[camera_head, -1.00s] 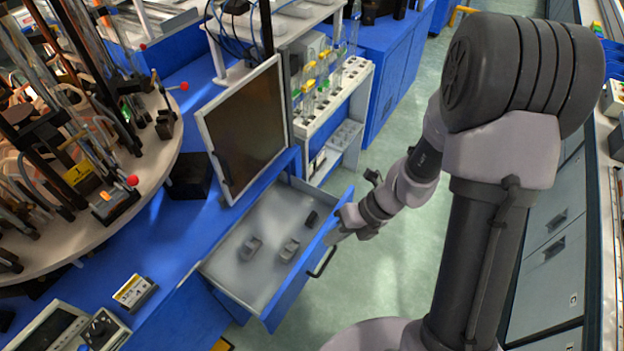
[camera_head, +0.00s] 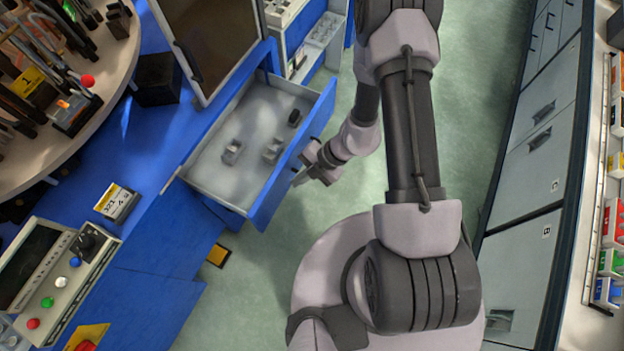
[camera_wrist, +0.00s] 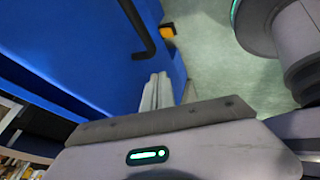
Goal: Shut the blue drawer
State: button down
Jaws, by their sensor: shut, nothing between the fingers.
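The blue drawer (camera_head: 293,148) stands open from the blue bench in the head view, its pale inside showing. In the wrist view its blue front panel (camera_wrist: 75,45) fills the left side, with a black bar handle (camera_wrist: 142,35) on it. My gripper (camera_head: 299,178) is outside the drawer, close in front of its front panel. In the wrist view my gripper's fingers (camera_wrist: 156,92) are together and empty, beside the panel and near the handle's end. I cannot tell whether they touch the panel.
Several small metal blocks (camera_head: 232,152) and a dark piece (camera_head: 294,117) lie in the drawer. A framed dark panel (camera_head: 212,35) stands at the bench edge behind it. A control box (camera_head: 60,270) is at lower left.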

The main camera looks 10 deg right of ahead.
jog(key=shift+w+a+r, duration=0.1)
jog(key=shift+w+a, duration=0.35)
jog(key=shift+a, duration=0.1)
jog(key=shift+a, duration=0.1)
